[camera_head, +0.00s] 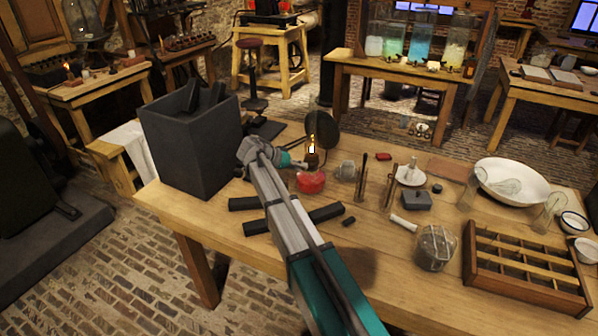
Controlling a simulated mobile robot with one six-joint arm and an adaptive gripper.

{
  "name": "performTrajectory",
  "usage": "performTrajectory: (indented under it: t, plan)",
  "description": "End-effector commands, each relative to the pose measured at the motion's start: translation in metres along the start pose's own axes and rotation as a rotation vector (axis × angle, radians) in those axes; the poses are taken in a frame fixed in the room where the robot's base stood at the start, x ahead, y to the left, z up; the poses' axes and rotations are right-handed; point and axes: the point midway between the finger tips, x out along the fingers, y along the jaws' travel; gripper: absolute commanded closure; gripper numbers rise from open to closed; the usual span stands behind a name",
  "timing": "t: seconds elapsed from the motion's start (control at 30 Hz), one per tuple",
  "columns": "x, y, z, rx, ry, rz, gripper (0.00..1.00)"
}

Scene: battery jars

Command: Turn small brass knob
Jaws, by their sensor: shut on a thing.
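A small oil lamp with a red base (311,182) stands lit on the wooden table, its flame (311,149) above a dark brass burner (312,160). A round dark disc (322,127) stands upright behind the flame. My arm reaches from the bottom of the view to the lamp's left side. My gripper (303,165) is at the burner from the left, its fingertips shut on the small brass knob. The knob itself is too small and too covered by the fingertips to make out.
A tall dark box (193,147) stands left of my gripper. Black bars (322,212) lie beside my arm. A grey mug (346,170), upright rods, a white bowl (511,181), a glass jar (435,248) and a divided wooden tray (481,279) stand to the right.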

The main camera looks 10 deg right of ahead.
Motion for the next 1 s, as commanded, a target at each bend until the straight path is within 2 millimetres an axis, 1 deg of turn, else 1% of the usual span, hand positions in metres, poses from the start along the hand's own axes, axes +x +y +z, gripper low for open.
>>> performTrajectory:
  t: [0.03, 0.2, 0.4, 0.6, 1.0]
  plan:
    - [0.0028, -0.0065, 0.0000, -0.028, 0.002, 0.027, 1.00]
    - [0.0026, -0.0074, 0.0004, -0.120, 0.002, 0.119, 1.00]
    - [0.0017, -0.0067, 0.0003, -0.194, 0.001, 0.191, 1.00]
    - [0.0009, -0.0054, -0.0004, -0.227, 0.002, 0.223, 1.00]
    - [0.0005, -0.0044, -0.0011, -0.232, 0.002, 0.229, 1.00]
